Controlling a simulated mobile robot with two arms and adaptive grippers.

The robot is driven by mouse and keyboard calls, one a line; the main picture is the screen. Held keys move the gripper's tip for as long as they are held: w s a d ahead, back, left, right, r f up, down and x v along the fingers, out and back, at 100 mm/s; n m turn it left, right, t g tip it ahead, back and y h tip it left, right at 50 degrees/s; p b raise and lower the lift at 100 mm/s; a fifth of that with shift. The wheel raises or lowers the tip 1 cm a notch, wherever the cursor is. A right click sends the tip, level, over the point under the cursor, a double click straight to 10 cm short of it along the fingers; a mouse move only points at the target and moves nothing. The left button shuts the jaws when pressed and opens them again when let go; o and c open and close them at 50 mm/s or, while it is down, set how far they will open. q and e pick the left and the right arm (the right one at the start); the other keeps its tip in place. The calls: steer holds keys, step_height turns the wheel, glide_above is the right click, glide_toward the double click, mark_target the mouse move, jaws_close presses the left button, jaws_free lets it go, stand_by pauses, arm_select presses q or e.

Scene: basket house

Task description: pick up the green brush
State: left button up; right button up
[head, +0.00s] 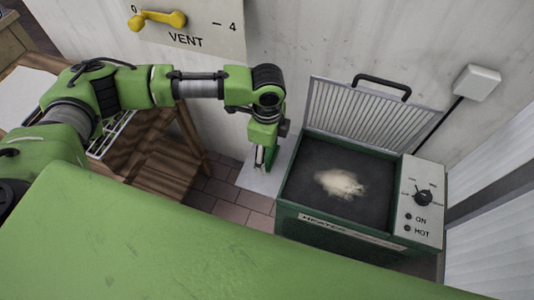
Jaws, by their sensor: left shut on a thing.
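My left gripper (262,168) points down, just left of the heater box (318,228). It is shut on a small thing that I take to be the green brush. The brush is mostly hidden by the fingers and blends with my green arm, so its outline and bristles are not clear. The gripper hangs over a pale sheet (262,181) between the wall and the box. My right gripper is not in view.
The heater's ribbed lid (350,116) stands open, with a pale powdery heap (341,183) on its dark bed. A control panel (423,200) is at its right. A wooden table (160,160) is at left; a yellow vent handle (157,19) is on the wall.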

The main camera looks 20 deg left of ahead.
arm_select(q)
steer(key=s+r, duration=0.1)
steer(key=r, duration=0.1)
steer(key=s+r, duration=0.1)
steer(key=r, duration=0.1)
steer(key=s+r, duration=0.2)
steer(key=r, duration=0.1)
steer(key=shift+d, duration=0.35)
steer(key=s+d+r, duration=0.1)
steer(key=s+r, duration=0.4)
steer(key=s, duration=0.5)
steer(key=shift+d, duration=0.25)
steer(key=shift+f, duration=0.1)
